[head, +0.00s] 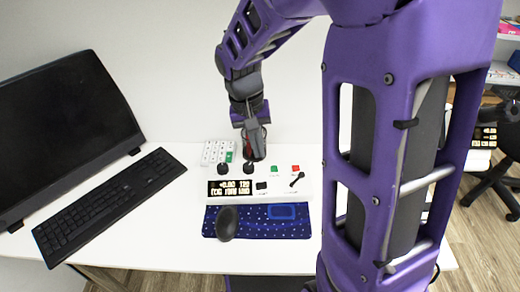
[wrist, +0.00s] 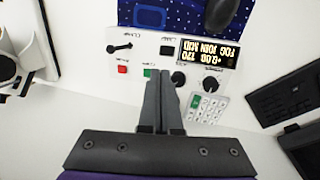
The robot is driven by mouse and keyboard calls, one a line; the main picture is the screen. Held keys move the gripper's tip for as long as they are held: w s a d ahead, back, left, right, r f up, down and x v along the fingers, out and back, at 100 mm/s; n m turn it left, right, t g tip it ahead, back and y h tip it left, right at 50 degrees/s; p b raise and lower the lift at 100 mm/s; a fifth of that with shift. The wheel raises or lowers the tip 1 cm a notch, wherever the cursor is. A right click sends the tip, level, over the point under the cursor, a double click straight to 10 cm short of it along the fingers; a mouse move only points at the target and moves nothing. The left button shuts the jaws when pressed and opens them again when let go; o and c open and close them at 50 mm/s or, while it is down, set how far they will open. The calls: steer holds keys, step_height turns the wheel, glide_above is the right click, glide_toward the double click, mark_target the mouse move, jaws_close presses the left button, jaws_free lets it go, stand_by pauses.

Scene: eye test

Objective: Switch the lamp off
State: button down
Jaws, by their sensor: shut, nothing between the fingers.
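A white control panel (head: 310,188) lies on the desk, and it also shows upside down in the wrist view (wrist: 140,55). It carries a small black rocker switch (head: 261,185), which also shows in the wrist view (wrist: 171,50). The switch's label and its on or off position are too small to read surely. No lamp itself is seen. My gripper (head: 256,157) is shut and empty over the panel's back edge, near the knobs; in the wrist view its fingertips (wrist: 162,77) lie between the green button and a knob. Whether they touch the panel cannot be told.
The panel also has a lit display (head: 230,188), a black lever (head: 297,179), a green button (head: 274,168), a red button (head: 295,168) and dark knobs (wrist: 179,78). A keypad (head: 217,152) is behind, a mouse (head: 227,223) on a blue mat (head: 270,229) in front, a keyboard (head: 108,203) left.

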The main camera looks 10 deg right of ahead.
mark_target(267, 185)
steer(key=f, duration=0.4)
steer(key=d+f+b, duration=0.1)
steer(key=f, duration=0.2)
steer(key=f+b, duration=0.1)
steer(key=f, duration=0.3)
steer(key=shift+s+d+f, duration=0.15)
steer(key=shift+d+f, duration=0.15)
steer(key=shift+d, duration=0.1)
